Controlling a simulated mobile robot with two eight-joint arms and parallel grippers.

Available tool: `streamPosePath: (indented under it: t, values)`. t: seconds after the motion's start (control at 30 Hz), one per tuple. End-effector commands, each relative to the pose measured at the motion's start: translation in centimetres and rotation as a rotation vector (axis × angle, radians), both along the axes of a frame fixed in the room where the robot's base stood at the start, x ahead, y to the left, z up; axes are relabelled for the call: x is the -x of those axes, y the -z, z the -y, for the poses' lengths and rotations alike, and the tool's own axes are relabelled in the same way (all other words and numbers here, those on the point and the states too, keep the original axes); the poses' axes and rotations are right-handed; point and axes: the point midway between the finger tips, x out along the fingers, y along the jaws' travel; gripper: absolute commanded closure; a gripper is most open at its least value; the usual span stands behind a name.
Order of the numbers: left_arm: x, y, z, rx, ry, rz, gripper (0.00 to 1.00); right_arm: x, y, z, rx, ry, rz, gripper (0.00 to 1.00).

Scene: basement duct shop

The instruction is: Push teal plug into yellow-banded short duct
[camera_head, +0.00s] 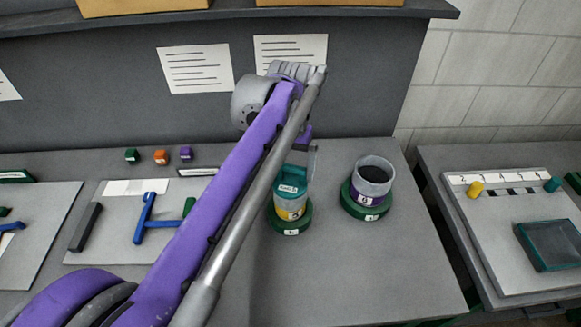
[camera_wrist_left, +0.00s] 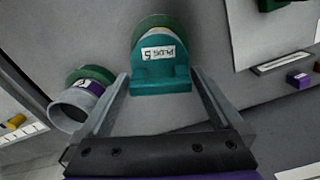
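The teal plug (camera_head: 291,187) has a handle and a white label. It sits upright at the top of the yellow-banded short duct (camera_head: 291,211), which stands on a round green base. I cannot tell how deep the plug is in the duct. In the left wrist view the plug (camera_wrist_left: 161,75) is between the fingers of my left gripper (camera_wrist_left: 160,82), with its label reading PLUG 5. The fingers are apart, one on each side of the plug. In the head view my left arm hides most of this gripper; one grey finger shows right of the plug. My right gripper is not in view.
A purple-banded open duct (camera_head: 371,184) on a green base (camera_head: 347,203) stands close on the right. A board with a blue T-shaped piece (camera_head: 151,222) lies at left. A side table at right holds a panel with yellow and teal pegs. The front of the bench is clear.

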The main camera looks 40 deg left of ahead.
Motion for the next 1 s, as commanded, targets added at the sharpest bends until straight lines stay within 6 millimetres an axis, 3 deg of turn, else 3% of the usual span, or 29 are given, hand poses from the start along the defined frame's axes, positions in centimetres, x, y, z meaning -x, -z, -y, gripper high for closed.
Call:
streamPosePath:
  t: [0.33, 0.7, 1.0]
  values:
    - [0.0, -1.0, 0.0, 0.000, 0.000, 0.000, 0.00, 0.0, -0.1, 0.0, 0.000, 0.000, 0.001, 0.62]
    - [0.0, -8.1, 0.0, 0.000, 0.000, 0.000, 0.00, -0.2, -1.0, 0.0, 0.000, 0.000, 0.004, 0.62]
    - [0.0, -10.8, 0.0, 0.000, 0.000, 0.000, 0.00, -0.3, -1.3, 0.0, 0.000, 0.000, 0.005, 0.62]
